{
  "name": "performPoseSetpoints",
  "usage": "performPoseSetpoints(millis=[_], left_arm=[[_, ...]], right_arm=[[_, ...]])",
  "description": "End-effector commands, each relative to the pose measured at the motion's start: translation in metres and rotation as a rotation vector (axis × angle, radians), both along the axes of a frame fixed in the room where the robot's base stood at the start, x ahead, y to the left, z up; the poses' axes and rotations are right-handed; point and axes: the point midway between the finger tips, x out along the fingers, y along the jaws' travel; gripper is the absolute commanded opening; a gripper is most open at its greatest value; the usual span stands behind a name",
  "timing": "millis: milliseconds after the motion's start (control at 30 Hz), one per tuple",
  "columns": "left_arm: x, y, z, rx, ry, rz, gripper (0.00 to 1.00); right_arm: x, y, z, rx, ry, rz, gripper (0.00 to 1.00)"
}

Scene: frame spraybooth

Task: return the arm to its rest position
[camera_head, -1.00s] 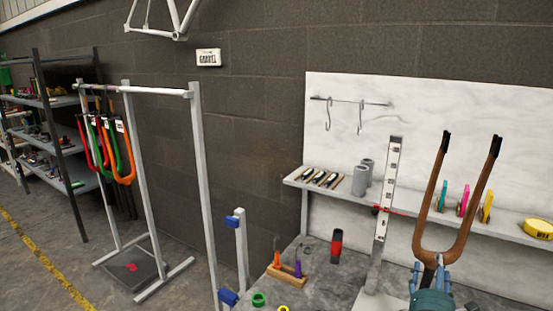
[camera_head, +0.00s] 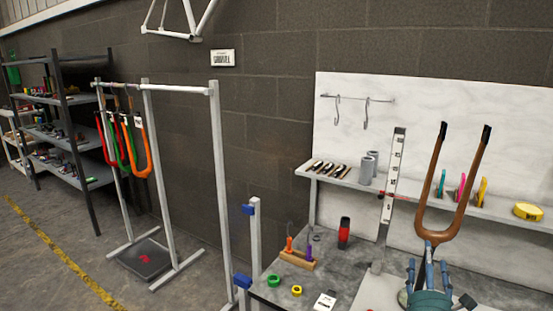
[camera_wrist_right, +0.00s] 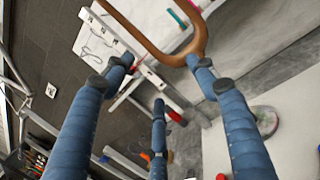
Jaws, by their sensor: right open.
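My right gripper (camera_head: 430,268) has blue fingers and shows at the lower right of the head view. Its fingers (camera_wrist_right: 160,85) are spread and open in the right wrist view, with nothing seen between them. A brown fork with black tips (camera_head: 432,192) stands upright, prongs up, just above the fingers in the head view. Its curved crown (camera_wrist_right: 165,57) shows beyond the fingertips in the wrist view; what carries its lower end is hidden by the gripper, and I cannot tell whether they touch. My left gripper is not in view.
A workbench (camera_head: 325,258) holds a wooden block with tools (camera_head: 298,260), a red-black cylinder (camera_head: 344,232) and rings. A shelf (camera_head: 405,197) and upright ruler (camera_head: 391,185) stand behind. A rack (camera_head: 217,180) with hanging forks is at left. Open floor lies left of the rack.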

Motion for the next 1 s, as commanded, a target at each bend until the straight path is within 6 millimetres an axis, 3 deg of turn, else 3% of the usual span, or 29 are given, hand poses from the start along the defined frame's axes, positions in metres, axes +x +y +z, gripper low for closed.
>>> performPoseSetpoints(millis=[267, 467, 567, 600, 733, 867, 1000], left_arm=[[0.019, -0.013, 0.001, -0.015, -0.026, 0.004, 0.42], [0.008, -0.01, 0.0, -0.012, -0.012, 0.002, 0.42], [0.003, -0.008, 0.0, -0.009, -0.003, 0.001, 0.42], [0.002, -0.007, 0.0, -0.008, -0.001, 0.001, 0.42], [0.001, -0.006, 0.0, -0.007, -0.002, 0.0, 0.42], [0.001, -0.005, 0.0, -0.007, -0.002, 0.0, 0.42], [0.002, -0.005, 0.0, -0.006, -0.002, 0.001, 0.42]], right_arm=[[-0.014, 0.063, 0.027, -0.472, 0.042, 0.127, 0.58], [-0.039, 0.142, 0.024, -0.979, 0.084, 0.277, 0.58], [-0.064, 0.195, 0.002, -1.321, 0.106, 0.391, 0.58], [-0.078, 0.217, -0.012, -1.48, 0.114, 0.447, 0.58], [-0.136, 0.269, -0.075, -1.995, 0.128, 0.656, 0.58], [-0.204, 0.284, -0.14, -2.454, 0.117, 0.897, 0.58], [-0.264, 0.269, -0.184, -2.782, 0.094, 1.128, 0.58]])
